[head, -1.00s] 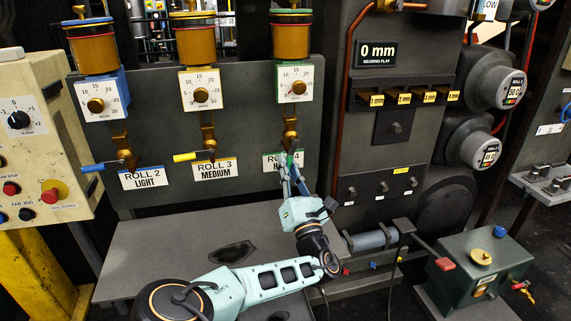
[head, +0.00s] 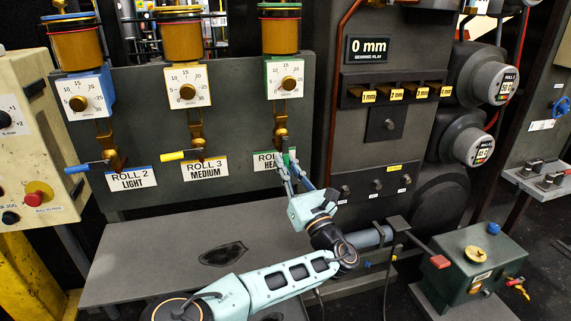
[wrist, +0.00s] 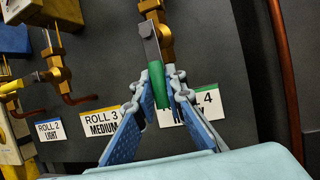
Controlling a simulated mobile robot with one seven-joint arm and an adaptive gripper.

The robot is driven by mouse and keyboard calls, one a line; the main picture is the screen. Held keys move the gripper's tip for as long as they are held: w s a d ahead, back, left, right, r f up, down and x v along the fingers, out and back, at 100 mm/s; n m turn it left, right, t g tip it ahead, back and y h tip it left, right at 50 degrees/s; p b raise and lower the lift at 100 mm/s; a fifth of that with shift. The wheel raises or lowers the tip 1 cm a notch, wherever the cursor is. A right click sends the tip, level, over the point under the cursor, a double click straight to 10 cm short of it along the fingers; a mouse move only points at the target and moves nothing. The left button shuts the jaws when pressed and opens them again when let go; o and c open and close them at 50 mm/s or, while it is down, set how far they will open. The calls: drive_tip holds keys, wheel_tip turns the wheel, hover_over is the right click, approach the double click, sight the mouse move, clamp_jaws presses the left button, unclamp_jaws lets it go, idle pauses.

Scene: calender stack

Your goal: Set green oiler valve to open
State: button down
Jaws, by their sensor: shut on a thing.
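The green oiler valve is the brass valve (head: 281,134) under the green-trimmed oiler (head: 285,78), above the ROLL 4 label (head: 265,162). In the wrist view its grey lever (wrist: 150,42) hangs down from the brass body (wrist: 167,22) and ends in a green grip (wrist: 160,82). My gripper (head: 287,162) is at this lever, in front of the label. In the wrist view my gripper (wrist: 163,85) has its blue-padded fingers shut on the green grip, one on each side. The fingers hide part of the label.
Left of it, the yellow-handled valve (head: 173,155) and blue-handled valve (head: 85,168) have levers pointing left. A copper pipe (head: 333,90) runs down to the right. A grey bench top (head: 150,255) lies below, under my arm. A green box (head: 480,265) stands lower right.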

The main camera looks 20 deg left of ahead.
drive_tip(key=shift+r, duration=0.1)
drive_tip(key=c, duration=2)
unclamp_jaws()
drive_tip(key=shift+d, duration=0.1)
drive_tip(key=shift+o, duration=0.2)
drive_tip(key=v, duration=1.2)
drive_tip(key=shift+w, duration=0.1)
